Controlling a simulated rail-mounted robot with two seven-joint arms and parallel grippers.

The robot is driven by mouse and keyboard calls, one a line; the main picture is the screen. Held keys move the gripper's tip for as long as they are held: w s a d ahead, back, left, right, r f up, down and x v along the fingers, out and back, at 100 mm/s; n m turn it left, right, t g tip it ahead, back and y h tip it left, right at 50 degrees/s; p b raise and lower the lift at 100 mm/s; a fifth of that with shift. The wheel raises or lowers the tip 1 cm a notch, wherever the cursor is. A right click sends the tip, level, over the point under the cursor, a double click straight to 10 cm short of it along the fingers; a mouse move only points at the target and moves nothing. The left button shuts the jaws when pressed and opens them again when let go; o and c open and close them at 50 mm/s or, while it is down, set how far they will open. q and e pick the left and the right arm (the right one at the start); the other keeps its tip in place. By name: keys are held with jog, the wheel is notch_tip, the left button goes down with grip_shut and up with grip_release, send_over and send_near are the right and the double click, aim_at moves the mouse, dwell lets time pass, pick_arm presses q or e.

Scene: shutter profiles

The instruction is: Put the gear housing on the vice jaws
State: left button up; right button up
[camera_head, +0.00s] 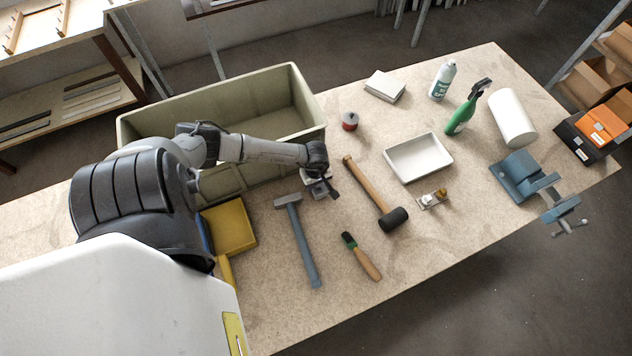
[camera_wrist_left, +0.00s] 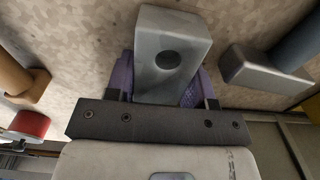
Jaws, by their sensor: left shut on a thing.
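The gear housing, a light grey block with a round dark hole, fills the upper middle of the left wrist view (camera_wrist_left: 172,30). My left gripper (camera_wrist_left: 158,88) is shut on it, with a purple finger on each side. In the head view my left gripper (camera_head: 319,178) is near the crate's right corner, left of the mallet, and mostly hides the housing. I cannot tell whether the housing touches the table. The blue vice (camera_head: 517,176) stands at the table's right edge, far from the gripper. My right gripper is not in view.
A hammer (camera_head: 304,245), a mallet (camera_head: 368,190) and a brush (camera_head: 361,258) lie near the gripper. A white tray (camera_head: 418,174), a small fitting (camera_head: 431,201), a green spray bottle (camera_head: 463,118) and a white roll (camera_head: 512,118) stand toward the vice. A large crate (camera_head: 150,117) is behind my arm.

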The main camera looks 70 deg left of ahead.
pick_arm(q)
jog(key=o, duration=1.2)
